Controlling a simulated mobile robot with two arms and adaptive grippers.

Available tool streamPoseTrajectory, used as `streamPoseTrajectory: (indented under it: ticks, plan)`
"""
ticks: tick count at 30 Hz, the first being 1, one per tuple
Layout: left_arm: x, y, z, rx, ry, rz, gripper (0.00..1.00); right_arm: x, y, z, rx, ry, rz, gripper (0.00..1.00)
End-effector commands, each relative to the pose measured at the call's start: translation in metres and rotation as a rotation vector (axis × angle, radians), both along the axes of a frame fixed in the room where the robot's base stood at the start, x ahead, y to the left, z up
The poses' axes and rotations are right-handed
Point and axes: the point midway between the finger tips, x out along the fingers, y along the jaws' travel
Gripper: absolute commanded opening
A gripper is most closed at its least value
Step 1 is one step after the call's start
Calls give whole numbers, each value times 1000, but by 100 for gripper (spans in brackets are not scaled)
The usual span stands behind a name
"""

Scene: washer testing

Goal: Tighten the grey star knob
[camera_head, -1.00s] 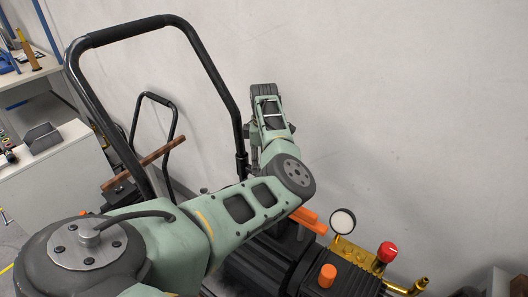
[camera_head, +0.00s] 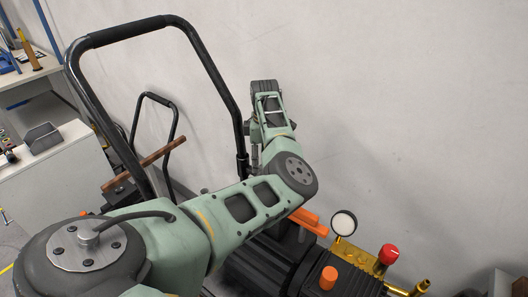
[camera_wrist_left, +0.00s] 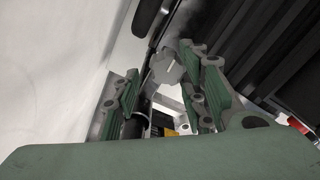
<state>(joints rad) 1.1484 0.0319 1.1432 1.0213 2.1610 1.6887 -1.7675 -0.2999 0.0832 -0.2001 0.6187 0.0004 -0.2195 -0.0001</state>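The grey star knob (camera_wrist_left: 168,68) shows in the left wrist view, near the dark frame tube, between the tips of my left gripper (camera_wrist_left: 160,72). The two green fingers stand apart, one on each side of the knob. The right finger is nearer to it, and I cannot tell whether it touches. A gap shows between the knob and the left finger. In the head view my left arm reaches across to the foot of the black handle (camera_head: 212,75) and hides the knob and fingers. My right gripper is in neither view.
A machine with an orange lever (camera_head: 308,222), a round gauge (camera_head: 343,223), a red knob (camera_head: 388,254) and an orange cap (camera_head: 328,277) stands at the lower right. A pale wall (camera_head: 420,120) rises close behind. A white cabinet (camera_head: 60,178) stands at left.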

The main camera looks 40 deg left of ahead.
Motion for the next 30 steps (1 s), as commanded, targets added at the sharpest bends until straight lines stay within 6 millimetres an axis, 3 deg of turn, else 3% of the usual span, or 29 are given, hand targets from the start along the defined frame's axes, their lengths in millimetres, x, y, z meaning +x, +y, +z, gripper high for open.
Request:
streamPoseTrajectory:
  ticks: [9,15,21,30]
  plan:
    - [1,1,68,2,-6,2,39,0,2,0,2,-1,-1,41]
    - [0,1,99,3,-4,2,39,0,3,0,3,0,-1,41]
    - [0,2,109,3,-2,3,39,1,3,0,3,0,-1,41]
    - [-1,2,109,3,-2,3,39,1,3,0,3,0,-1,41]
